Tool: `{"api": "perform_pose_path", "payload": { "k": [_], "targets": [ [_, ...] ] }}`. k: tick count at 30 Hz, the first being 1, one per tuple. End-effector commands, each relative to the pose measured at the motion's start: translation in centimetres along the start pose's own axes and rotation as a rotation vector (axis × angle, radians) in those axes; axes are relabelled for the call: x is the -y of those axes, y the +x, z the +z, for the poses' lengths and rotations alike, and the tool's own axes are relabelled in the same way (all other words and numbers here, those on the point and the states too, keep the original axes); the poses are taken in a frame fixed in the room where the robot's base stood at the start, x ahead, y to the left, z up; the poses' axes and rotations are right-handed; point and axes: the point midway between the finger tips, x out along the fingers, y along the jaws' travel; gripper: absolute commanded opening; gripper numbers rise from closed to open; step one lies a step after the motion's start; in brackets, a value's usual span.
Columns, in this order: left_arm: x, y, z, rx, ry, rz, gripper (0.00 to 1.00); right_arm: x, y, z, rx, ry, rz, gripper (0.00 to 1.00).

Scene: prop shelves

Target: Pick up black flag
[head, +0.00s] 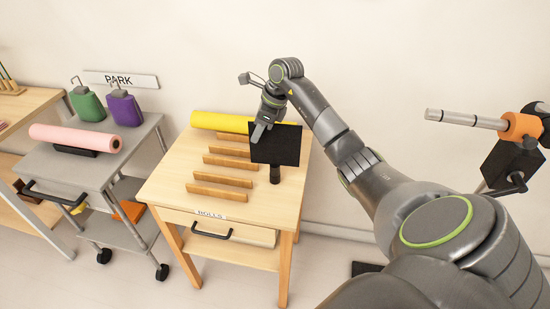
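The black flag (275,145) is a dark rectangular panel on a short black stand. It is upright at the right side of the wooden table (165,187). My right arm reaches in from the right, and my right gripper (260,131) points down at the flag's upper left edge. The gripper overlaps the flag in the picture; I cannot tell whether it touches it or how far apart its fingers are. My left gripper is out of view.
Wooden slats (220,179) and a yellow roll (222,122) are on the table. A grey cart (60,170) at left bears a pink roll (75,138), a green bag (88,104) and a purple bag (125,108). A stand with an orange clamp (520,128) is at right.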

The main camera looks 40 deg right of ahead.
Motion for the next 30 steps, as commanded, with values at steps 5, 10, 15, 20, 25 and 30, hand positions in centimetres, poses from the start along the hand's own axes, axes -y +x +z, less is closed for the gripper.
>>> {"api": "perform_pose_path", "payload": {
  "k": [5, 10, 15, 20, 25, 30],
  "targets": [
    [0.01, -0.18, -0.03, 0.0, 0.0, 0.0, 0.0, 0.02, 0.71, -0.04, -0.001, 0.0, -0.001, 0.31],
    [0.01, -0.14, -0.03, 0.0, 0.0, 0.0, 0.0, 0.02, 0.7, -0.04, 0.0, 0.0, -0.001, 0.27],
    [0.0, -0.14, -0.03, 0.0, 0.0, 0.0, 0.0, 0.02, 0.67, -0.03, 0.0, 0.0, -0.001, 0.05],
    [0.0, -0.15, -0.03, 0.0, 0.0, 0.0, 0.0, 0.02, 0.66, -0.02, 0.0, 0.0, -0.001, 0.0],
    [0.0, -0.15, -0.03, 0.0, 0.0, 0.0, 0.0, 0.03, 0.64, -0.01, 0.0, 0.0, -0.002, 0.0],
    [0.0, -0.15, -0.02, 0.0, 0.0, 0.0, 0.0, 0.03, 0.64, -0.01, 0.0, 0.0, -0.002, 0.0]
  ]
}}
